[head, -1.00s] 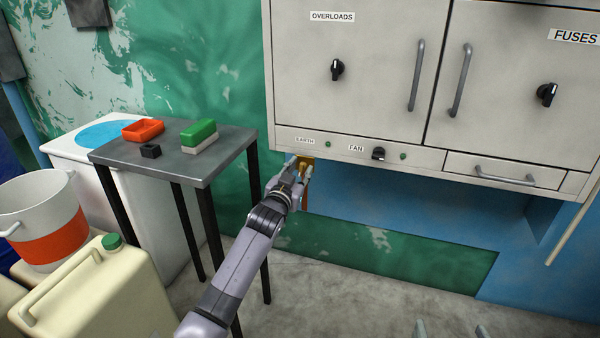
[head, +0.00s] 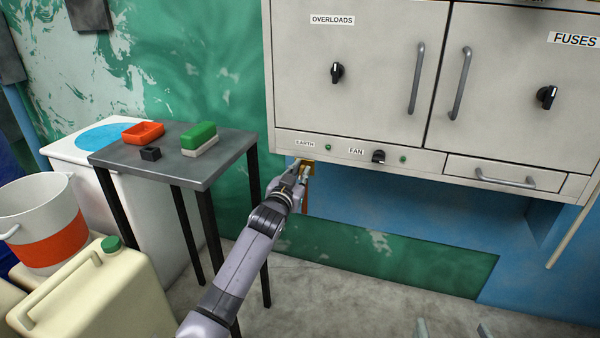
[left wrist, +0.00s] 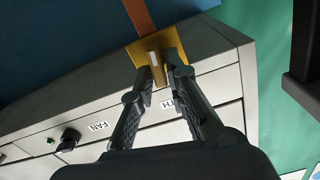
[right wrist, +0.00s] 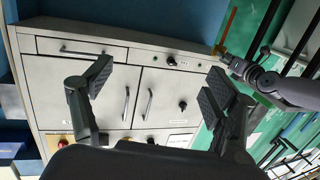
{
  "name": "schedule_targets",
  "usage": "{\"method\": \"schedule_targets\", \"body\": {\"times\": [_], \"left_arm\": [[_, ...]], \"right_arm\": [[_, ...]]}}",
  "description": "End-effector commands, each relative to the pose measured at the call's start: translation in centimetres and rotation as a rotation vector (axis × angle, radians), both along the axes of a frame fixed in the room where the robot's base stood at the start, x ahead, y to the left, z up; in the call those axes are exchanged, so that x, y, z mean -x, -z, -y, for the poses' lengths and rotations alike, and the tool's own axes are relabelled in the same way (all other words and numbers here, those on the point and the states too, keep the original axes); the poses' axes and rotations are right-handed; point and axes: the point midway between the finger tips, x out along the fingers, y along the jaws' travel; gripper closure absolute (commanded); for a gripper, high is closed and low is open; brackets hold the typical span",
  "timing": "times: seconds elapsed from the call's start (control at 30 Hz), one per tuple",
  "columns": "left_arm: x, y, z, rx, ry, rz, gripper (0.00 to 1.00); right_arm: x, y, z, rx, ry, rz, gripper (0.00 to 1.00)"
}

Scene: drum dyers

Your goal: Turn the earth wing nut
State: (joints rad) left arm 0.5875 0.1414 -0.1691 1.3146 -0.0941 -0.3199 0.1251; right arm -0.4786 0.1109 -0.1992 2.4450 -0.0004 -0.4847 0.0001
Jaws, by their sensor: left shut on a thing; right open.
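The earth wing nut (left wrist: 157,68) is a small brass-coloured piece below a brass plate (left wrist: 176,46) at the cabinet's lower edge, under the EARTH label. My left gripper (left wrist: 158,76) is shut on the wing nut, one finger on each side of it. In the head view my left gripper (head: 299,168) reaches up to the brass plate (head: 309,163) and hides most of the nut. My right gripper (right wrist: 160,80) is open and empty, apart from the cabinet. Only its fingertips show at the bottom of the head view.
The grey cabinet (head: 385,110) has door handles, black knobs and a FAN switch (head: 378,156). An orange-brown strap (left wrist: 139,17) runs from the brass plate. A small table (head: 210,165) with a green-topped block and red tray stands left of my left arm. A jerrycan (head: 100,295) stands nearer.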

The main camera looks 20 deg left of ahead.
Motion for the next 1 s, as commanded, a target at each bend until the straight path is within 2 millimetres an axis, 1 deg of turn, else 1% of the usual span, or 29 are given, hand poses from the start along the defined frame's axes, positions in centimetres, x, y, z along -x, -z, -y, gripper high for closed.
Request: {"method": "schedule_targets", "body": {"times": [0.3, 0.47, 0.57, 0.67, 0.77, 0.9, 1.0], "left_arm": [[0.0, 0.0, 0.1, -0.013, 0.001, -0.001, 1.0], [0.0, -0.1, 0.1, -0.059, 0.001, 0.0, 1.0], [0.0, -0.1, 0.2, -0.109, 0.001, 0.002, 1.0], [0.0, -0.2, 0.2, -0.176, 0.001, 0.004, 1.0], [0.0, -0.1, 0.3, -0.254, 0.002, 0.006, 1.0], [0.0, -0.1, 0.4, -0.378, 0.002, 0.011, 1.0], [0.0, 0.1, 0.5, -0.474, 0.001, 0.014, 1.0]], "right_arm": [[0.0, 0.1, 0.0, 0.003, 0.001, -0.015, 0.2], [0.7, 2.3, 0.5, 0.033, 0.007, -0.13, 0.2], [1.5, 4.0, 1.0, 0.057, 0.014, -0.23, 0.2], [2.8, 6.0, 1.6, 0.087, 0.023, -0.357, 0.2], [4.5, 8.2, 2.4, 0.119, 0.032, -0.496, 0.2], [7.5, 10.6, 3.6, 0.16, 0.046, -0.683, 0.2], [9.7, 11.9, 4.3, 0.185, 0.054, -0.8, 0.2]]}}
